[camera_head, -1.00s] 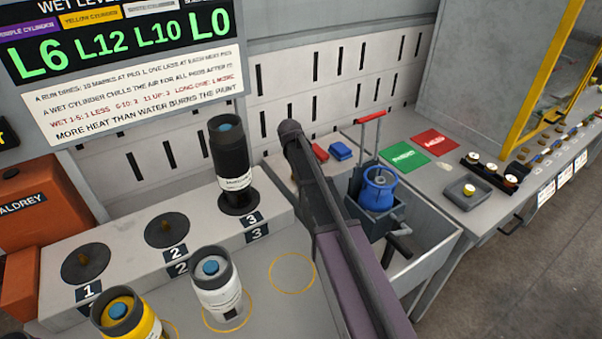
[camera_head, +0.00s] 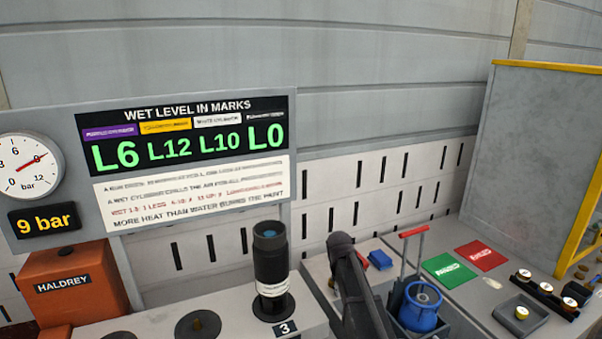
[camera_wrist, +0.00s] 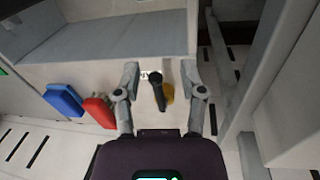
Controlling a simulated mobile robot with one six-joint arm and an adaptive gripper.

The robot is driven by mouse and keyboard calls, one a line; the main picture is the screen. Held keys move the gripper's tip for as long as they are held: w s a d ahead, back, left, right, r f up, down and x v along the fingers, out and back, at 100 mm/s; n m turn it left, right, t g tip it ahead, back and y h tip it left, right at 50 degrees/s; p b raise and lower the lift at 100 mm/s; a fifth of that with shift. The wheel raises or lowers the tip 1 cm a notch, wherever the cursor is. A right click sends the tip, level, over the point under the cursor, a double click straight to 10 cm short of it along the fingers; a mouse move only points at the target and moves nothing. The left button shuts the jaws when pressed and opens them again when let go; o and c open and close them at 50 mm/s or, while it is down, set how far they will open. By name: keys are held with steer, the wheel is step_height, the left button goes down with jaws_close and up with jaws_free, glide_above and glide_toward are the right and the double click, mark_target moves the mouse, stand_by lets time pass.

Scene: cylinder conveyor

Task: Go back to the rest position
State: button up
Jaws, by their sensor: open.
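My gripper (camera_wrist: 160,78) shows in the wrist view with its two grey fingers spread apart. Nothing is held between them. Beyond the fingertips a dark-handled item (camera_wrist: 157,92) and a yellow piece (camera_wrist: 168,93) show over the pale surface; I cannot tell their exact distance from the fingers. In the head view my arm (camera_head: 357,290) rises at the lower middle, and its gripper cannot be made out there. A black cylinder (camera_head: 270,265) with a blue top stands upright on peg 3, to the left of my arm and apart from it.
Green (camera_head: 448,269) and red (camera_head: 482,255) cards lie on the bench. The level board (camera_head: 185,140) and a gauge reading 9 bar (camera_head: 28,167) are behind. An orange Haldrey box (camera_head: 75,288) stands left.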

steer(key=s+d+r+m+p, duration=0.1)
steer(key=s+r+p, duration=0.2)
steer(key=s, duration=0.7)
steer(key=s+d+r+m+y+p, duration=0.1)
steer(key=s+r+p, duration=0.3)
steer(key=s, duration=0.7)
steer(key=shift+s+r+m+g+y, duration=0.15)
steer(key=shift+r+m+g+y, duration=0.2)
steer(key=shift+m, duration=0.35)
